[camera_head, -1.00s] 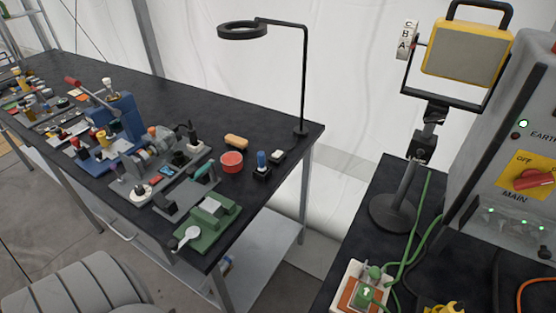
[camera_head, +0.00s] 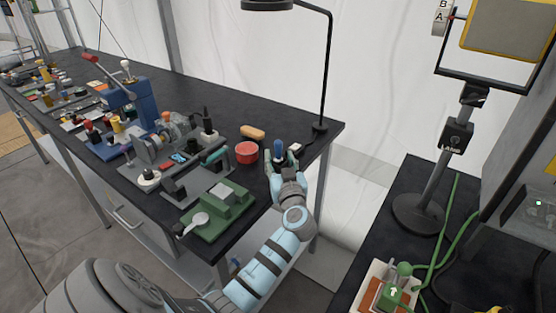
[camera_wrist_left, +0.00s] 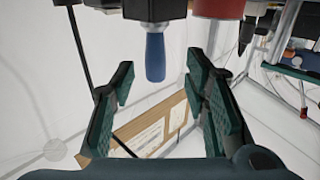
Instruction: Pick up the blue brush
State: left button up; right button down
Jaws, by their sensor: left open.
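The blue brush (camera_head: 278,148) stands upright near the right end of the black workbench (camera_head: 220,90). Its blue handle also shows in the left wrist view (camera_wrist_left: 155,58), where it hangs down from a black block (camera_wrist_left: 152,8) at the top of the picture. My left gripper (camera_head: 282,164) is open at the brush in the head view. In the left wrist view the handle's end lies between the lines of the two green-padded fingers, with gaps at both sides. The brush's lower part is hidden in the head view. My right gripper is not in view.
A red round container (camera_head: 247,152) and an orange block (camera_head: 252,132) stand left of the brush. A small white-topped item (camera_head: 295,148) and the lamp post (camera_head: 325,75) are to the right. A green device (camera_head: 215,210) sits at the bench's front edge.

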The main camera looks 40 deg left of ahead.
aim_at(279, 150)
pick_arm(q)
jog(key=x, duration=0.5)
jog(key=shift+w, duration=0.3)
jog(key=shift+r, duration=0.1)
grip_shut()
notch_tip(279, 150, up, 20)
jog(key=p, duration=0.4)
